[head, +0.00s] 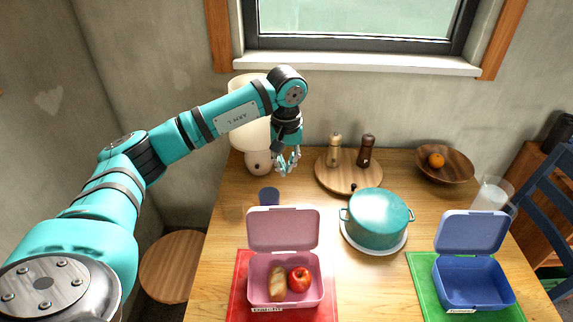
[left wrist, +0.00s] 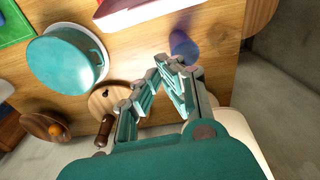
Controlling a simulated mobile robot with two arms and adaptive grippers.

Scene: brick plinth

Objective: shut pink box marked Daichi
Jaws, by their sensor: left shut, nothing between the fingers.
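The pink box (head: 285,300) stands open on a red mat (head: 238,290) at the front of the table. Its lid (head: 283,228) is raised at the back. A bread roll (head: 278,284) and a red apple (head: 299,279) lie inside. A name label (head: 267,309) is on its front, small and partly cut off by the frame edge. My left gripper (head: 288,165) is shut and empty, above the table behind the box, pointing down. Its fingers also show in the left wrist view (left wrist: 160,68). My right gripper is not in view.
A dark blue cup (head: 269,197) stands behind the box's lid. A teal pot (head: 377,219) is to its right. An open blue box (head: 474,286) sits on a green mat (head: 428,287). A lamp (head: 258,161) and a board with mills (head: 332,178) stand at the back.

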